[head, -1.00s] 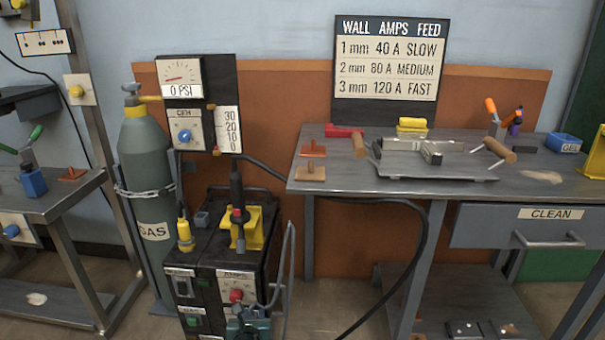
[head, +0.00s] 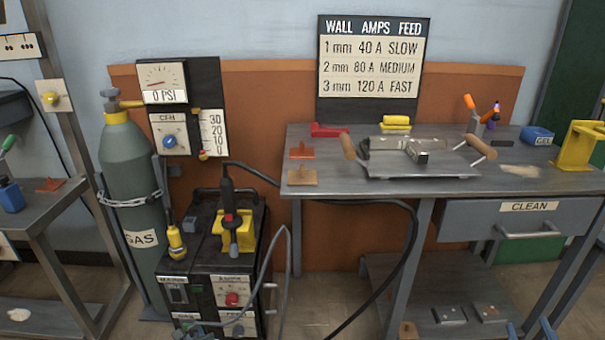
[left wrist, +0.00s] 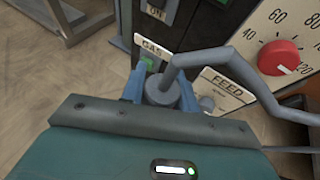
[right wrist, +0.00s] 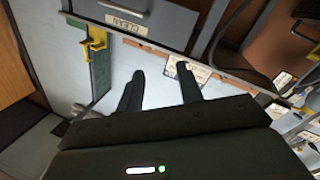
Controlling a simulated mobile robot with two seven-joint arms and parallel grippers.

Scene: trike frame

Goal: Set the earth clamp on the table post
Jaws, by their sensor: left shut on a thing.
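My left gripper (head: 203,328) is low in front of the black welding machine (head: 240,290). In the left wrist view its blue fingers are shut on a grey cylindrical piece (left wrist: 161,90), from which a bent grey cable or rod (left wrist: 215,62) runs right. I cannot tell whether this piece is the earth clamp. My right gripper (right wrist: 160,90) is open and empty; its fingertips show at the lower right of the head view (head: 530,330). The metal table (head: 330,187) stands at the right, with a yellow bracket (head: 577,146) upright on its right end. I cannot make out which part is the table post.
A green gas cylinder (head: 128,165) is chained left of the machine. A black hose (head: 412,225) loops between machine and table. Another bench (head: 60,215) is at far left.

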